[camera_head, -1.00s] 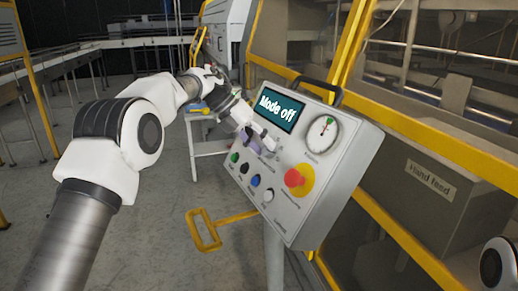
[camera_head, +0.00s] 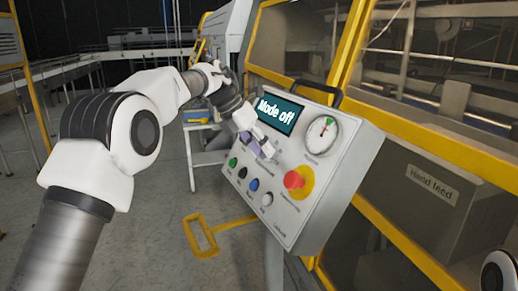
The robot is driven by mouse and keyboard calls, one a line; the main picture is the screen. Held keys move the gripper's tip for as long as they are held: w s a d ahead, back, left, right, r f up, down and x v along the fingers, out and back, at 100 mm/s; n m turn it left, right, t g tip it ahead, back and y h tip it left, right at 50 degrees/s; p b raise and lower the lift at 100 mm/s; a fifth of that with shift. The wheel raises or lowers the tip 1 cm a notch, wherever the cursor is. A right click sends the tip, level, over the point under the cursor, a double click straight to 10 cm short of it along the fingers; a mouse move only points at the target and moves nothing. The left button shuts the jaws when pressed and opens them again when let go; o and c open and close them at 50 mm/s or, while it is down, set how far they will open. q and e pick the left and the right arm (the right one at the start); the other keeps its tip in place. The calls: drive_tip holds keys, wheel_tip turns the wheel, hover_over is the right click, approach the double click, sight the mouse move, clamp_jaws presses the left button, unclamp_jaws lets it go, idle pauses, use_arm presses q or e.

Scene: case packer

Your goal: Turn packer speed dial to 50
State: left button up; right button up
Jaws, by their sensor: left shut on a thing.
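My left gripper (camera_head: 258,146) reaches in from the left to the sloped face of the grey control panel (camera_head: 330,205). It is shut at a control just below the display, which I take to be the speed dial. The fingers cover the dial, so its pointer and scale cannot be read. The display (camera_head: 277,116) reads "Mode off". A round gauge (camera_head: 322,135) with a needle sits to the right of the display. My right gripper is out of view.
A red emergency button (camera_head: 294,180) on a yellow base is right of the gripper. Green, black, blue and white buttons (camera_head: 253,185) line the panel below. A black handle (camera_head: 318,88) tops the panel. A yellow-framed machine (camera_head: 430,165) stands behind, with open floor at left.

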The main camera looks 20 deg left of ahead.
use_arm(q)
drive_tip(key=shift+f, duration=0.2)
drive_tip(key=o, duration=0.9)
drive_tip(key=shift+d, duration=0.1)
drive_tip(key=shift+o, duration=1.2)
drive_tip(key=shift+w, duration=0.1)
drive_tip(key=shift+w+d, duration=0.15)
drive_tip(key=v, duration=1.2)
